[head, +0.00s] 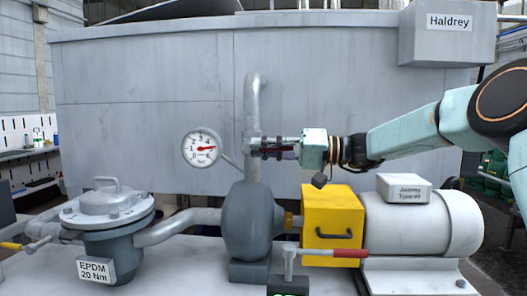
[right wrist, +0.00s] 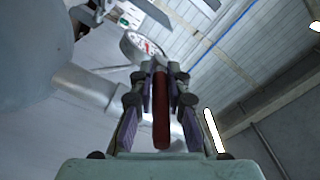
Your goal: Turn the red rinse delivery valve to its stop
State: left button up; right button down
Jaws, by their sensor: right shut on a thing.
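My right gripper (head: 268,148) comes in from the right and points left at the upright delivery pipe (head: 253,100) above the pump. In the right wrist view the gripper (right wrist: 160,75) is shut on a long red handle (right wrist: 161,112), which lies lengthwise between its fingers. This is the red valve handle on the pipe. In the head view the fingers cover most of it and it lies about level, across the pipe. The valve body is largely hidden. My left gripper is not in view.
A round gauge (head: 202,148) sits close left of the gripper. Below are the grey pump (head: 249,222), yellow guard (head: 331,222) and motor (head: 420,222). Another red-ended lever (head: 340,253) stands in front. A lidded strainer (head: 108,218) and a yellow-ended lever (head: 12,246) are at left.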

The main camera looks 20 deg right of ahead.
jog(key=shift+a+f, duration=0.1)
jog(key=shift+f, duration=0.15)
jog(key=c, duration=1.6)
grip_release()
jog(key=shift+s, duration=0.1)
jog(key=shift+o, duration=1.4)
jog(key=shift+r, duration=0.15)
jog(key=v, duration=1.2)
